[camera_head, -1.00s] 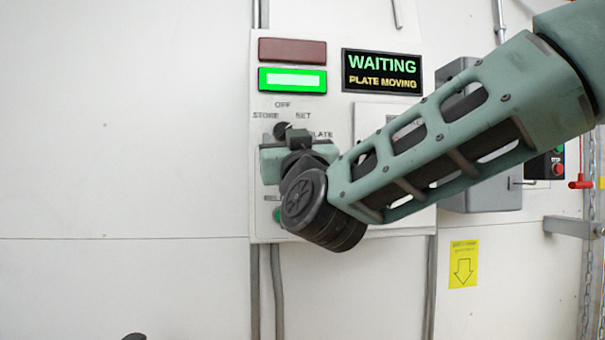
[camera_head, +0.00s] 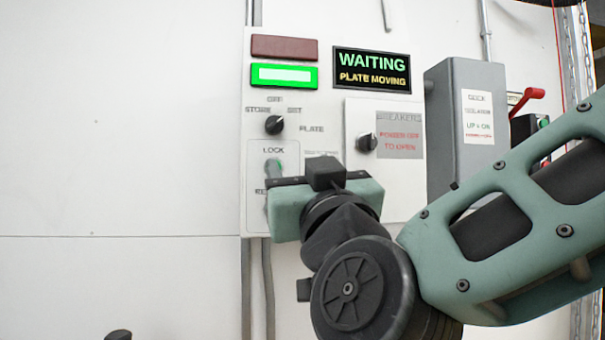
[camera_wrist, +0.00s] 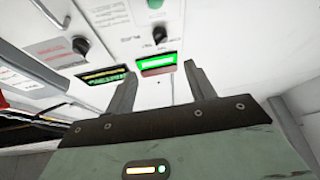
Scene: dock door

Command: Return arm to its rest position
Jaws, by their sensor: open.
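My gripper (camera_wrist: 160,85) shows in the wrist view with its two grey fingers apart and nothing between them. In the head view my gripper's teal body hangs in front of the lower part of the control panel (camera_head: 325,108), and its fingers are hidden behind it. The panel's black selector knob (camera_head: 274,124), marked STORE, OFF, SET and PLATE, is uncovered and points up and right. The lit display (camera_head: 371,69) reads WAITING, PLATE MOVING. The green lamp (camera_head: 284,76) is lit and the red lamp (camera_head: 285,47) above it is dark.
Right of the panel's breaker door (camera_head: 400,137) stands a grey dock isolator box (camera_head: 467,115) with a red lever (camera_head: 526,97). My arm crosses the lower right. Conduits run down the wall below the panel. The white wall (camera_head: 110,130) at left is clear.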

